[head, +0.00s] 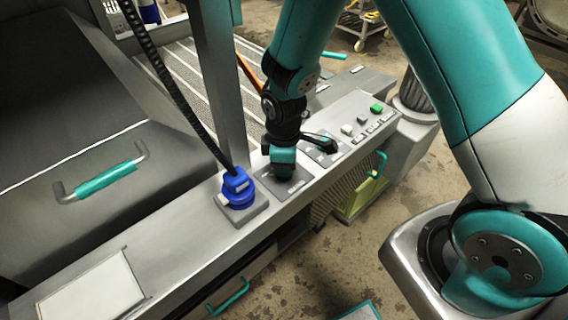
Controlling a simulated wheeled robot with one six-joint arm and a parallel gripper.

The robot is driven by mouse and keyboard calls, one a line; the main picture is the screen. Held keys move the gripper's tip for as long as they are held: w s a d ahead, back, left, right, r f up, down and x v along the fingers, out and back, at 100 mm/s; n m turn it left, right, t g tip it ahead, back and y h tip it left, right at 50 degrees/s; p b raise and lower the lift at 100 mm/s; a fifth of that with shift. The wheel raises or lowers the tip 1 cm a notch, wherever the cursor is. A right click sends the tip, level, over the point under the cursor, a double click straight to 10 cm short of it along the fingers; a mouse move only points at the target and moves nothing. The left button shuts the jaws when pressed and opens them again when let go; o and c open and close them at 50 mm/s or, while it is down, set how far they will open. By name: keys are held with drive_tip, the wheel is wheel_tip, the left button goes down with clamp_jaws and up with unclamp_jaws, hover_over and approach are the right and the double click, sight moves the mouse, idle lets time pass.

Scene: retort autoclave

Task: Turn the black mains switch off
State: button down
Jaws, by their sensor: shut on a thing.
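My gripper (284,170) points down at the grey switch plate (296,187) on the machine's ledge, just right of a blue plug. It is shut on the black mains switch, which is mostly hidden under the fingers. Which way the switch is turned cannot be told from this view.
A blue plug (236,186) with a black corrugated cable stands left of my gripper. A black lever (320,141) sits close on its right, then several buttons, one of them a green button (376,108). A steel post (222,80) rises behind the plug.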

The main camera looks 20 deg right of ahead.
drive_tip(key=c, duration=1.1)
unclamp_jaws()
drive_tip(key=shift+r, duration=0.1)
wheel_tip(320, 180, up, 17)
drive_tip(key=shift+r, duration=0.15)
drive_tip(key=s+a+r+m+y, duration=0.1)
drive_tip(key=s+r+m, duration=0.1)
drive_tip(key=s, duration=0.4)
drive_tip(key=s+a+r+m+y, duration=0.1)
drive_tip(key=s+r, duration=0.2)
drive_tip(key=s, duration=0.3)
drive_tip(key=s+a+r+m+y, duration=0.2)
drive_tip(key=s+r, duration=0.1)
drive_tip(key=s, duration=0.3)
drive_tip(key=shift+s+m, duration=0.25)
drive_tip(key=shift+m, duration=0.05)
